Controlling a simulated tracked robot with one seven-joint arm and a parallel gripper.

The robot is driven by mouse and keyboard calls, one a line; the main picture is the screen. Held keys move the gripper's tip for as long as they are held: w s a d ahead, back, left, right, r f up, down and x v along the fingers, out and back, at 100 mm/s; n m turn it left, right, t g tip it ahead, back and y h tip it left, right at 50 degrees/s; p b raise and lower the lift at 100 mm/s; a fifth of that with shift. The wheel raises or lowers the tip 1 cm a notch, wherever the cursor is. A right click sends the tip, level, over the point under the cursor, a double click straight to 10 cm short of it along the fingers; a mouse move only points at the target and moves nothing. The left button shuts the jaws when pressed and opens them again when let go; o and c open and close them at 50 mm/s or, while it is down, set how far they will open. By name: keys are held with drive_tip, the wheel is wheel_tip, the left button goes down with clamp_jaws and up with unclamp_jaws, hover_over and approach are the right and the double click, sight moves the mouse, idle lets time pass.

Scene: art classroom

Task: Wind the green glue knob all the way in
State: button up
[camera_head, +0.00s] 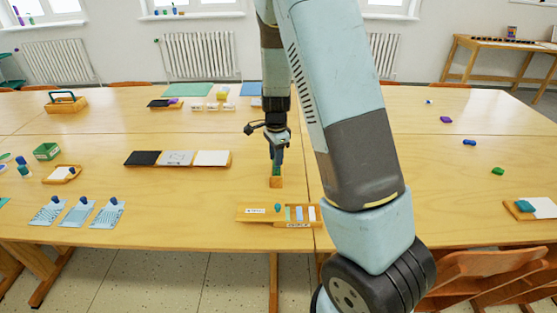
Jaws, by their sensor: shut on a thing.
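Near the table's front edge lies a wooden tray (248,214) with a small green piece and coloured strips. A long tray (178,165) with black, grey and white panels lies to the left. Blue cards (79,214) lie front left. My arm covers the table right of the gripper.

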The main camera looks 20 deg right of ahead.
drive_tip(key=n, duration=0.7)
drive_tip(key=shift+n, duration=0.4)
drive_tip(key=o, duration=1.5)
drive_tip(key=shift+r, duration=0.1)
drive_tip(key=shift+r, duration=2.9)
drive_tip(key=shift+r, duration=0.1)
